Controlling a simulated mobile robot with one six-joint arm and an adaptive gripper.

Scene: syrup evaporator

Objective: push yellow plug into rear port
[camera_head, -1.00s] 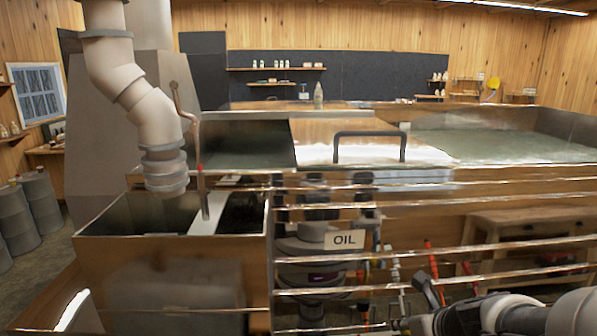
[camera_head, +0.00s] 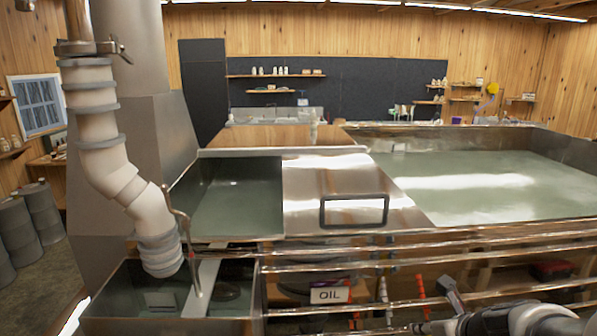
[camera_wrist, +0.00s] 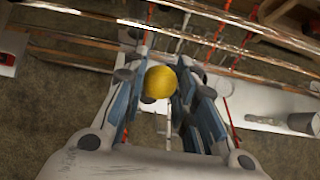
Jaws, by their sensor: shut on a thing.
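In the wrist view, the round yellow plug (camera_wrist: 160,83) sits between the two fingers of my gripper (camera_wrist: 163,66). The fingers are closed around it, and only its rounded yellow end shows. The plug is held in the air, with rails and the floor behind it. In the head view, my arm reaches in along the lower right edge, beside the front rails; the plug cannot be made out there. I cannot pick out the rear port in either view.
Metal rails (camera_head: 450,247) run across the evaporator's front, and also cross the top of the wrist view (camera_wrist: 230,55). An OIL sign (camera_head: 328,295) hangs below them. Open pans of liquid (camera_head: 480,185) and a lid with a black handle (camera_head: 354,198) lie behind. A bent pipe (camera_head: 105,150) stands left.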

